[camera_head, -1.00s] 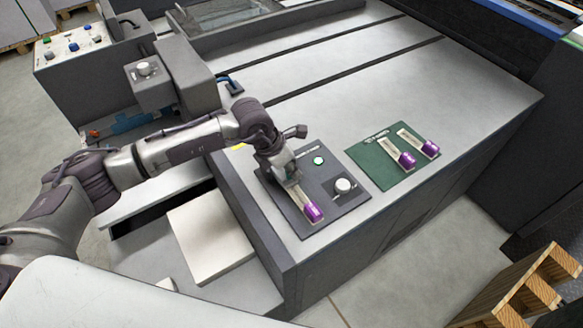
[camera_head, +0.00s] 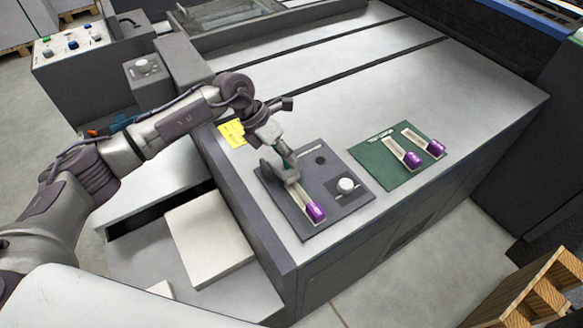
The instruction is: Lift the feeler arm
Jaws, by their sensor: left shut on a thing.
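A dark grey panel (camera_head: 327,180) lies on the front left part of the machine bed. On it is a pale strip with a purple block (camera_head: 315,211) at its near end. My left gripper (camera_head: 284,170) comes in over the panel at the far end of this strip. It is shut on the feeler arm, which its fingers mostly hide. A white round knob (camera_head: 346,185) sits right of the strip, and a small round lamp (camera_head: 321,161) beyond it is dark. My right gripper is not in view.
A green panel (camera_head: 378,176) to the right bears two more pale strips with purple blocks (camera_head: 412,159) (camera_head: 436,148). A yellow label (camera_head: 232,133) lies left of the gripper. A pale square stack (camera_head: 207,238) sits lower, left of the bed. The bed behind is clear.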

